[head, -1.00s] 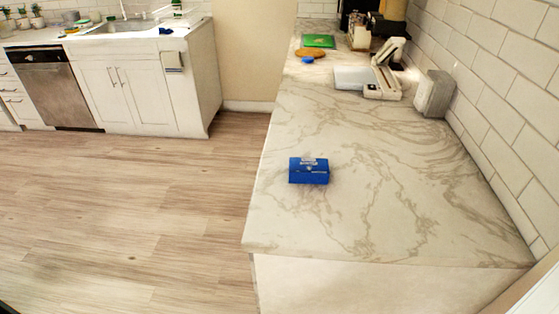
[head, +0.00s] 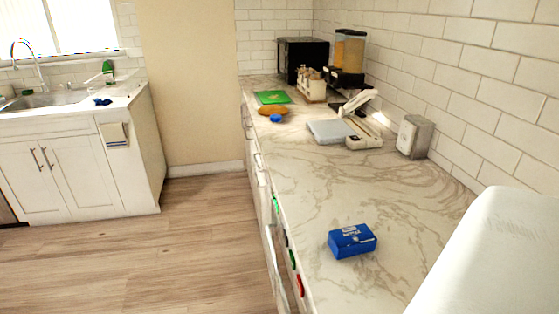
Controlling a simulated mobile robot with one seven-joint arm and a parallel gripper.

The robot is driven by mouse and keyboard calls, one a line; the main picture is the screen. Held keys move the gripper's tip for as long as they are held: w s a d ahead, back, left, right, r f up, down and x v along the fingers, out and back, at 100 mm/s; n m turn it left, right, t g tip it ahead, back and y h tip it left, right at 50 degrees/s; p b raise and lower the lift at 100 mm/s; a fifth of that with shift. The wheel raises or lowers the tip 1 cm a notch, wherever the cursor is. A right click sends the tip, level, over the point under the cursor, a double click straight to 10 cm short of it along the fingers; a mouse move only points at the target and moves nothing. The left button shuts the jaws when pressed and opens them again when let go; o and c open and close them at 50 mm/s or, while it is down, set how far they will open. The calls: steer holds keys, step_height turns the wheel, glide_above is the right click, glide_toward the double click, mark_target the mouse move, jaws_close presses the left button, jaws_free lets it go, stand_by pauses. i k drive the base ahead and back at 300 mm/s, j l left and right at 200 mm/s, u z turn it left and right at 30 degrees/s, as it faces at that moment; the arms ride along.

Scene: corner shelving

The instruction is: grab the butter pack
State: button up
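The butter pack is a small blue box (head: 352,241) with white lettering on its top. It lies flat on the near part of the marble counter (head: 400,205), close to the counter's left edge. Nothing touches it, and the counter around it is bare. My gripper is not visible in the head view. A smooth white rounded shape fills the lower right corner, and I cannot tell what it is.
Farther along the counter are a grey napkin holder (head: 414,136), a white scale-like device (head: 362,130), a green board (head: 272,97), a cereal dispenser (head: 348,55) and a black appliance (head: 301,58). A tiled wall bounds the right. Wooden floor (head: 170,255) is free at left.

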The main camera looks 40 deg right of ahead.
mark_target(346, 242)
steer(key=i+j, duration=0.75)
steer(key=z, duration=0.45)
steer(key=j+z, duration=0.2)
steer(key=z, duration=0.2)
steer(key=i+j+z, duration=0.1)
steer(key=z, duration=0.35)
steer(key=j+z, duration=0.1)
steer(key=z, duration=0.35)
steer(key=i+l, duration=0.3)
steer(key=i, duration=0.15)
